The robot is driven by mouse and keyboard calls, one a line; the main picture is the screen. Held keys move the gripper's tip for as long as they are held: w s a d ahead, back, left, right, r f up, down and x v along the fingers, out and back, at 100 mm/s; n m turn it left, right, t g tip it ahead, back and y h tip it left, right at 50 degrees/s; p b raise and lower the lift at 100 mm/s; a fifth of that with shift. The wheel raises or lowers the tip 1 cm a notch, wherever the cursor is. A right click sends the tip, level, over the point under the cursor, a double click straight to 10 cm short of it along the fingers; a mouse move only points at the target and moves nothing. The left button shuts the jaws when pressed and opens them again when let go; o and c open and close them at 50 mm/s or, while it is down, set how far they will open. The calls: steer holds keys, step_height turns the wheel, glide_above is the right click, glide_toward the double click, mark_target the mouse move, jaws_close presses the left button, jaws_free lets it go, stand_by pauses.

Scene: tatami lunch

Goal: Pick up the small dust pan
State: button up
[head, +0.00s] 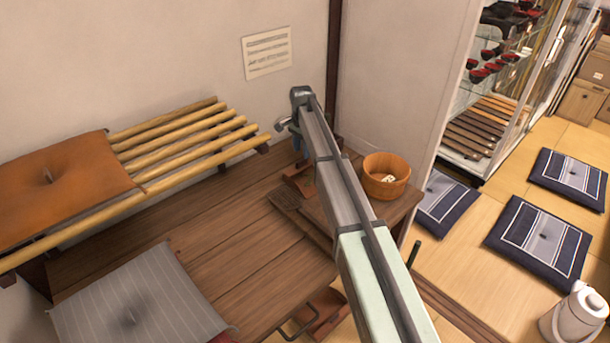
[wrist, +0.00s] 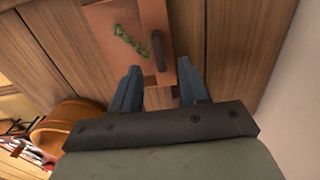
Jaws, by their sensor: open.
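A flat reddish-brown piece, which looks like the small dust pan (wrist: 100,22), lies on the wooden boards in the wrist view. A green sprig (wrist: 130,43) lies on it, and a short dark bar (wrist: 158,50) stands near its right side. My gripper (wrist: 160,82) is open, its two blue fingers apart on either side of a narrow reddish-brown part. I cannot tell whether they touch it. In the head view, my gripper (head: 299,153) points down above the same reddish-brown piece (head: 298,184), which my arm partly covers.
A wooden tub (head: 386,170) with small pale things in it stands right of my arm. A slatted bamboo shelf (head: 185,138) with an orange cushion (head: 58,185) is left. Another reddish-brown piece (head: 327,305) with a dark loop handle is at the front.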

mark_target(301, 160)
steer(key=shift+s+a+f, duration=0.1)
steer(key=shift+s+f, duration=0.05)
steer(key=shift+f, duration=2.35)
jaws_close()
